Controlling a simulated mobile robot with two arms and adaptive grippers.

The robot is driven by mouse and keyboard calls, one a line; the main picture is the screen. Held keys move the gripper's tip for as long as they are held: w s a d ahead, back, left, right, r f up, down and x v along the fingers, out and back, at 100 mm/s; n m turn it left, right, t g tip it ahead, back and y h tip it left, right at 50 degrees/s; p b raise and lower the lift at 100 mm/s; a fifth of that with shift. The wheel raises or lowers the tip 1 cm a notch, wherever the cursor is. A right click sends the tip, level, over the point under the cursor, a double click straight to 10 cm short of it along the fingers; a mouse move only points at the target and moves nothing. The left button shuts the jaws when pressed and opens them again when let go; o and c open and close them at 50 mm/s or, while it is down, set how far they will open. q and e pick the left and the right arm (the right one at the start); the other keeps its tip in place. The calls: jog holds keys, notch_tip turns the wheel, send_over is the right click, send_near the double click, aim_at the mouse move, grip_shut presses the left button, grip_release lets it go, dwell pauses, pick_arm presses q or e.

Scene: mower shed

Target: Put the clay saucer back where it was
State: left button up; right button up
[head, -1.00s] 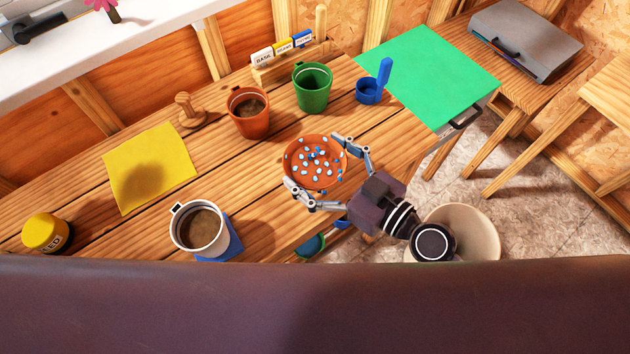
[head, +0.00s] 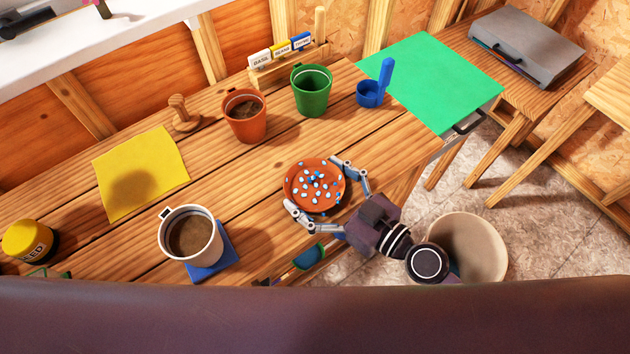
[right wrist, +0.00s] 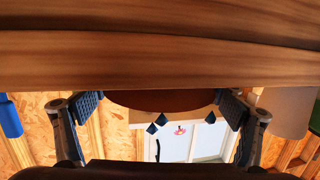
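The clay saucer (head: 314,186) is a round terracotta dish with several small blue and white pieces in it. It is over the near right part of the wooden bench (head: 375,140). My right gripper (head: 312,182) has its fingers on two opposite sides of the saucer and is shut on it. In the right wrist view the saucer's brown side (right wrist: 160,100) spans between the two finger pads, with several dark blue pieces near it. I cannot tell how high the saucer is above the bench. My left gripper is not in view.
A yellow sheet (head: 140,172), orange pot (head: 244,120), green pot (head: 311,92) and blue scoop (head: 370,94) are on the bench. A beige bin (head: 470,245) stands on the floor beyond the right edge.

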jog(key=shift+o, duration=1.1)
jog(key=b+v, duration=0.3)
jog(key=v, duration=0.9)
